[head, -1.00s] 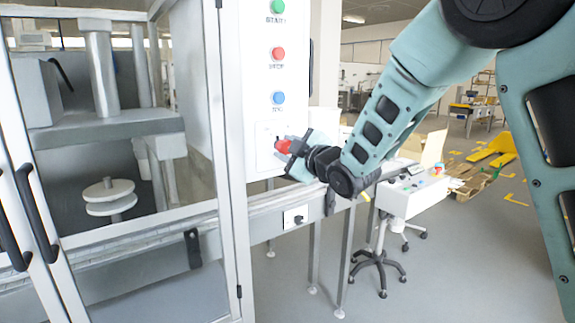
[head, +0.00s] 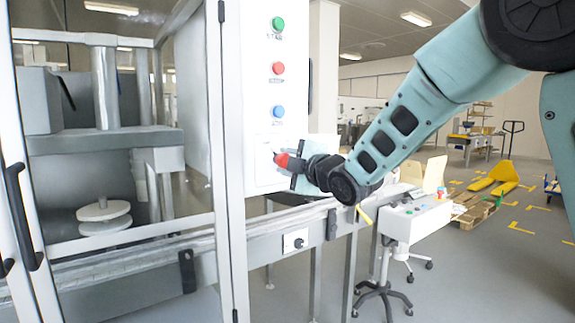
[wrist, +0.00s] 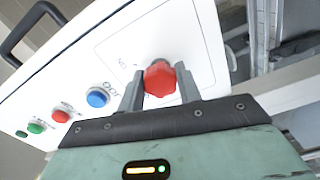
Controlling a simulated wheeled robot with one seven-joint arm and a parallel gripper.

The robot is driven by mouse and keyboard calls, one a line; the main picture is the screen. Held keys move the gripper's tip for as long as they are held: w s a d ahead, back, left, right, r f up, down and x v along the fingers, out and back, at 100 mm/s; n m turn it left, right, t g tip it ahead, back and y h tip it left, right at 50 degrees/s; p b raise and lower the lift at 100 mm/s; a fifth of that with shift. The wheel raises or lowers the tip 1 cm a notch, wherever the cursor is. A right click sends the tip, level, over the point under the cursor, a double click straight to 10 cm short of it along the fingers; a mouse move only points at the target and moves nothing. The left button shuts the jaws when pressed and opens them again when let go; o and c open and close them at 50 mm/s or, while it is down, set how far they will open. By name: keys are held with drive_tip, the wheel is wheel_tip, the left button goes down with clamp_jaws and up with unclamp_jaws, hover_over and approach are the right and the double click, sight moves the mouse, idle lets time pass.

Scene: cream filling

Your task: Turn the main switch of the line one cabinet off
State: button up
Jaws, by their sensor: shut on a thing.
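The white cabinet panel (head: 258,95) carries a red main switch knob (head: 282,159) low down, below the buttons. In the wrist view the red knob (wrist: 160,78) sits on a pale square plate (wrist: 150,40) with small lettering beside it. My gripper (head: 290,163) is at the knob, reaching in from the right. In the wrist view my gripper (wrist: 160,92) has its two dark fingers on either side of the knob, shut on it. The lettering is too small to read, and the knob's exact turn angle cannot be told.
Green (head: 278,24), red (head: 278,68) and blue (head: 278,112) buttons stand above the switch. A glass-doored machine (head: 110,150) is at left. A conveyor rail (head: 280,225) runs below the panel.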

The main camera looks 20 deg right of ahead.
drive_tip(key=o, duration=1)
drive_tip(key=b+v, duration=0.3)
drive_tip(key=v, duration=1.4)
drive_tip(key=shift+s, duration=0.25)
